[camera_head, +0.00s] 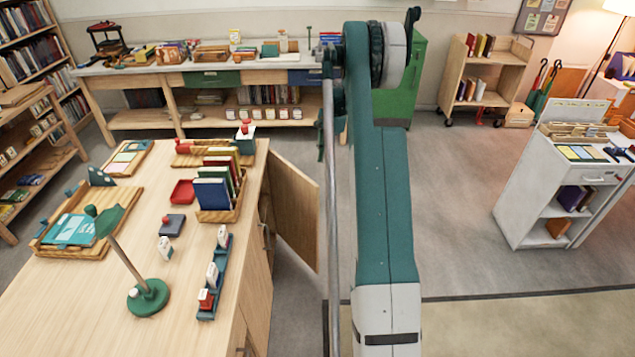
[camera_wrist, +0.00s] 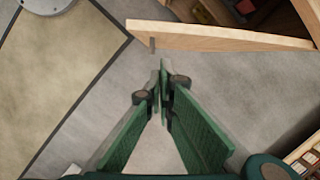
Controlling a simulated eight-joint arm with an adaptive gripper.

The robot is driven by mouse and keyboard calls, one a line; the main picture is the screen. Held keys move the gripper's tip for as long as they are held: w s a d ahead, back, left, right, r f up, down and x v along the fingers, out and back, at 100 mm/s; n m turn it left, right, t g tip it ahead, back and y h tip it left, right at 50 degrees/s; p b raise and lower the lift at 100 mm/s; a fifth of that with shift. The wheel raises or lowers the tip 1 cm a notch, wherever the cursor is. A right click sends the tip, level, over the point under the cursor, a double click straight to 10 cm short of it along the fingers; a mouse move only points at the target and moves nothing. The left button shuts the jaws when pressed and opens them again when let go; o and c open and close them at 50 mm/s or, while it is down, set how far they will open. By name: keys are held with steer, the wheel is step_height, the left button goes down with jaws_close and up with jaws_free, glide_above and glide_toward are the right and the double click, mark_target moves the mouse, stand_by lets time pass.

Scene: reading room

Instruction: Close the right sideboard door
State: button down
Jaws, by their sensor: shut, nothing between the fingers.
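The wooden sideboard (camera_head: 258,290) stands at the left in the head view. Its door (camera_head: 297,212) stands open, swung out from the far part of the front. In the head view my arm hides part of the area beside the door.
A desk lamp (camera_head: 148,296), a book rack (camera_head: 220,212) and stamps stand on the sideboard top. A white cart (camera_head: 520,190) stands at the right. A long workbench (camera_head: 170,75) runs along the back wall. The floor (camera_head: 455,200) right of my arm is clear.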

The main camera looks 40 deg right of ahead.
steer(key=shift+s+d+f+m, duration=0.15)
steer(key=shift+s+d+f, duration=0.1)
steer(key=shift+d+f, duration=0.35)
steer(key=shift+s+d+f+m, duration=0.15)
steer(key=shift+s+d+f, duration=0.05)
steer(key=shift+d+f, duration=0.35)
steer(key=shift+a+f, duration=0.1)
steer(key=a+f+b, duration=0.2)
steer(key=a+f, duration=0.4)
steer(key=f, duration=0.3)
steer(key=shift+w+a+f, duration=0.15)
steer(key=shift+w+f, duration=0.1)
steer(key=shift+w, duration=0.05)
steer(key=shift+a, duration=0.1)
